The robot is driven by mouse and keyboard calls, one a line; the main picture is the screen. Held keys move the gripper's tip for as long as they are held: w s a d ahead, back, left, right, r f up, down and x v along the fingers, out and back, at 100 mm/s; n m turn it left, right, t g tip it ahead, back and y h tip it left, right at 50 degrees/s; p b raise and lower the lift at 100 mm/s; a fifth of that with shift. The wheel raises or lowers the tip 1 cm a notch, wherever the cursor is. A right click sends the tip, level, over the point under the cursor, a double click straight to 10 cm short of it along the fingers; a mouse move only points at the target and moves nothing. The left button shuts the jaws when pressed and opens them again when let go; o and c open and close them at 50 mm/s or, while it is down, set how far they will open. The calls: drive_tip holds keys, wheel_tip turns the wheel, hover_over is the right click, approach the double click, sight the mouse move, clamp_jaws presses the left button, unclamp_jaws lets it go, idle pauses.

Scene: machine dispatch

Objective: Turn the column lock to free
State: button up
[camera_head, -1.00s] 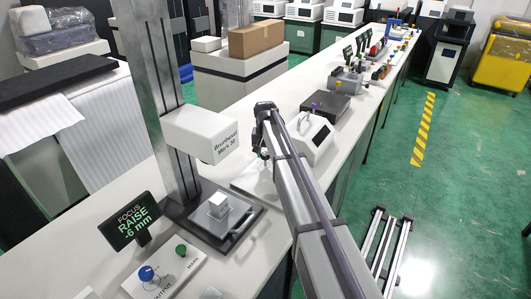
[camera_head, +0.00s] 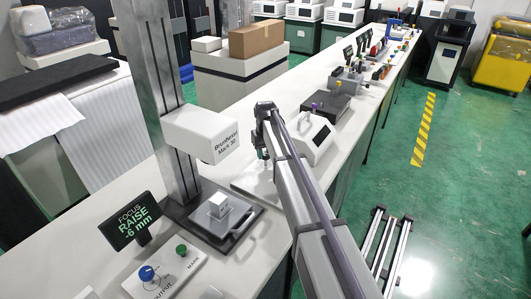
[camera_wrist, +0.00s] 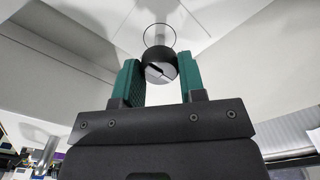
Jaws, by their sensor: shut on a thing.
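In the wrist view, a round dark knob (camera_wrist: 157,57) with a grey slotted face sits on a pale shaft. It looks like the column lock, but I see no lettering on it. My gripper (camera_wrist: 158,66) has its two green fingers on either side of the knob and is shut on it. In the head view my gripper (camera_head: 262,154) is small and partly hidden by my arm, just right of the white Brushwool Mark 30 head (camera_head: 200,134). The knob cannot be made out there. The head is on a grey column (camera_head: 153,80).
A focus display (camera_head: 130,221) reads "RAISE -6 mm". A stage (camera_head: 225,228) with a small block stands under the head. A panel with blue (camera_head: 147,273) and green (camera_head: 181,250) knobs is in front. A white console (camera_head: 310,138) stands close right of my gripper.

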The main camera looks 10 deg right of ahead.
drive_tip(key=o, duration=0.9)
wheel_tip(320, 180, up, 11)
drive_tip(key=p, duration=1)
drive_tip(key=shift+f+p, duration=0.1)
drive_tip(key=shift+p, duration=0.3)
drive_tip(key=shift+m, duration=0.8)
drive_tip(key=s, duration=3.5)
drive_tip(key=shift+s, duration=0.3)
